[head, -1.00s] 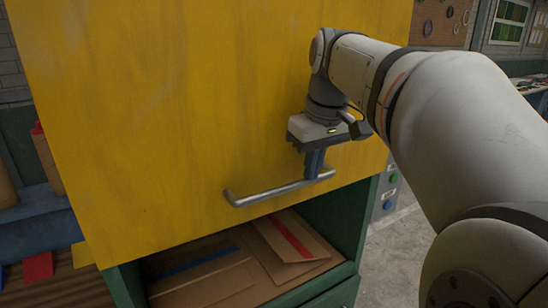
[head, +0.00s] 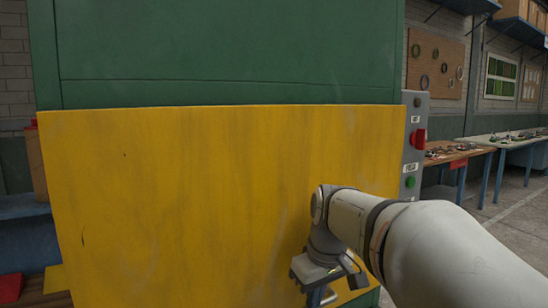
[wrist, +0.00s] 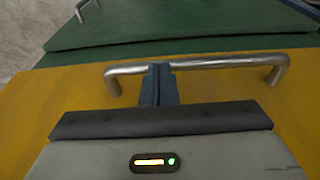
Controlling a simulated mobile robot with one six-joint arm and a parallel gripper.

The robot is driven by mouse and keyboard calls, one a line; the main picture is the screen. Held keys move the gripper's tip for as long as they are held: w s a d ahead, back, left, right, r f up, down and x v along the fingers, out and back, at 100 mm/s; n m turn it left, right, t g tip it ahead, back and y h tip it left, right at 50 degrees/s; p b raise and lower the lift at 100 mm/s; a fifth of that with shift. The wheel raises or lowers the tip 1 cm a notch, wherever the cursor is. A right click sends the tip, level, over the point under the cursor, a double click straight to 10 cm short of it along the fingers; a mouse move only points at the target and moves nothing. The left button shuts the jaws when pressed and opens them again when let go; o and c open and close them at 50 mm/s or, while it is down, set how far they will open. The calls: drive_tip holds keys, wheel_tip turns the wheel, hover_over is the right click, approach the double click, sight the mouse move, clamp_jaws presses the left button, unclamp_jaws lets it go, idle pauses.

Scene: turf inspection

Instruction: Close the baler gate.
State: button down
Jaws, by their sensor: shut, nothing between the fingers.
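The baler gate (head: 200,190) is a yellow panel on the front of the green baler (head: 230,50). Its top edge shows in the head view, with green body above it. In the wrist view the gate (wrist: 50,95) carries a metal bar handle (wrist: 225,62). My gripper (head: 316,298) is low in front of the gate in the head view. In the wrist view its shut fingers (wrist: 160,85) are at the handle bar, left of its middle, with nothing gripped. The gate's lower edge and the opening are hidden in the head view.
A grey control box (head: 414,150) with a red switch and green button stands at the baler's right side. In the wrist view a green panel (wrist: 190,35) with another handle (wrist: 82,8) lies beyond the gate. Workbenches (head: 500,140) stand at the back right.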

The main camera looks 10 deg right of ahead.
wheel_tip(320, 180, down, 6)
drive_tip(key=b, duration=0.2)
drive_tip(key=shift+s, duration=0.15)
drive_tip(key=shift+f, duration=0.1)
wheel_tip(320, 180, up, 14)
drive_tip(key=s+p, duration=0.2)
drive_tip(key=p, duration=0.3)
drive_tip(key=s+a+f+m+p, duration=0.3)
drive_tip(key=s+a+f+p, duration=0.2)
drive_tip(key=s, duration=0.5)
wheel_tip(320, 180, down, 2)
drive_tip(key=p, duration=0.3)
drive_tip(key=shift+s+f+h+p, duration=0.15)
drive_tip(key=shift+h+p, duration=0.15)
drive_tip(key=shift+p, duration=0.1)
drive_tip(key=c, duration=2.1)
unclamp_jaws()
drive_tip(key=shift+c, duration=0.2)
